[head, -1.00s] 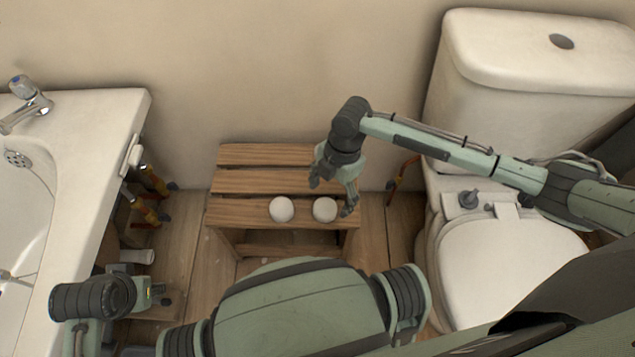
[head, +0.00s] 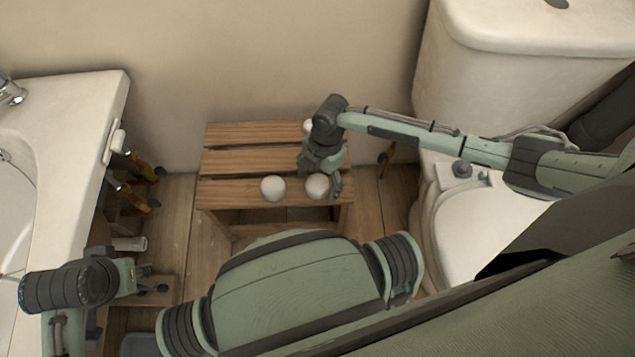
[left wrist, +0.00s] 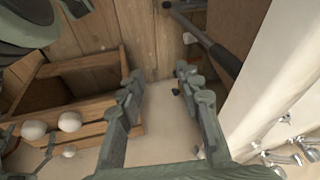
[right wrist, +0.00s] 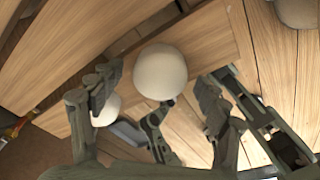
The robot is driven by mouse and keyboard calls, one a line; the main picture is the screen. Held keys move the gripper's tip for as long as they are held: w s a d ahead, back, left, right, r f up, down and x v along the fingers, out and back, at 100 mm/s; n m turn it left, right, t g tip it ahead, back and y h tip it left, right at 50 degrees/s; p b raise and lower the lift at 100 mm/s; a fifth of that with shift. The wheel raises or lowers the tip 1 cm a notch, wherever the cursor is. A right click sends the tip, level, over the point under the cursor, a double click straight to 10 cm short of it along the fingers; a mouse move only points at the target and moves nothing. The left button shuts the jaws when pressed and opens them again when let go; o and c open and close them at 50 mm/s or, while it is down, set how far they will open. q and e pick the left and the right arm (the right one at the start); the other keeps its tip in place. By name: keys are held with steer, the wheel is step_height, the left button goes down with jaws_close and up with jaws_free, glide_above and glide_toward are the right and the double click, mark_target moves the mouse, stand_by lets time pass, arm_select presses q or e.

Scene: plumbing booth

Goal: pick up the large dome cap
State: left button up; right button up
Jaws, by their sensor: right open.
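Three white rounded caps are on the slatted wooden stool. In the head view, one (head: 273,188) is at the front middle, one (head: 317,186) at the front right, and one (head: 308,126) at the back, partly hidden by my right arm. I cannot tell for certain which is the large dome cap. My right gripper (head: 321,179) is open, its fingers close about the front-right cap. In the right wrist view, a cap (right wrist: 160,72) shows between the spread fingers, and another (right wrist: 104,112) is partly behind the left finger. My left gripper (left wrist: 160,85) is open and empty, away from the stool.
The wooden stool (head: 250,160) stands against the wall. A white basin or tub (head: 70,120) is at left, with orange-handled tools (head: 135,195) beside it. A toilet (head: 490,235) stands at right, close beneath my right arm. Floor shows on both sides of the stool.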

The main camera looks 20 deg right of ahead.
mark_target(316, 183)
steer(key=c, duration=0.9)
steer(key=shift+r, duration=0.1)
